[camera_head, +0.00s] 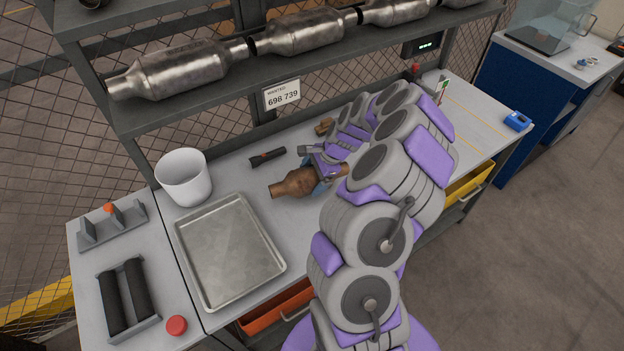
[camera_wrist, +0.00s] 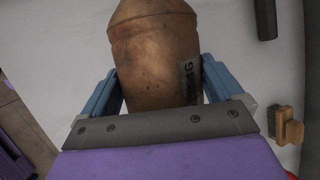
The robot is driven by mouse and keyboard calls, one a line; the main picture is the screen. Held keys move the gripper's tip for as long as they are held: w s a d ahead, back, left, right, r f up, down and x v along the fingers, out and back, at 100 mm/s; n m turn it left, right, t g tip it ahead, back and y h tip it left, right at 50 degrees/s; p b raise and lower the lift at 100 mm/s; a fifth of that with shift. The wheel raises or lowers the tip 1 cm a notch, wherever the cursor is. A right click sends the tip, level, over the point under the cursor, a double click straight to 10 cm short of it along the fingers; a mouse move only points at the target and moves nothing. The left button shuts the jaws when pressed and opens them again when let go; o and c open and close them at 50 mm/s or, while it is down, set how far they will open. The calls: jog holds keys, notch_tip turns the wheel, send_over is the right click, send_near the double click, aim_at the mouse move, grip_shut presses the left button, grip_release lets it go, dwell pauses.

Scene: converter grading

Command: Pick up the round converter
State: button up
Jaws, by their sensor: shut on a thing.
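The round converter (camera_head: 295,183) is a rusty brown can with a narrowed neck, on or just above the grey workbench (camera_head: 255,210); I cannot tell whether it touches. My arm covers its right part in the head view. In the wrist view the converter (camera_wrist: 155,55) fills the upper middle, with a dark label plate on its right side. My gripper (camera_wrist: 162,90) is shut on it, with one blue finger along each side. Its far end is cut off by the top edge of the wrist view.
A metal tray (camera_head: 229,251) and a white bucket (camera_head: 184,177) stand left of the converter. A black flashlight (camera_head: 267,156) lies behind it. A wooden brush (camera_wrist: 286,124) is at right in the wrist view. A shelf with several silver converters (camera_head: 180,70) overhangs the bench's back.

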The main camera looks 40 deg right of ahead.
jog(key=shift+s+a+r, duration=0.1)
jog(key=shift+s+r, duration=0.15)
jog(key=shift+r, duration=0.25)
jog(key=s+a+r+p, duration=0.1)
jog(key=s+p, duration=0.2)
jog(key=s, duration=1.2)
jog(key=shift+s, duration=0.2)
jog(key=shift+r, duration=0.1)
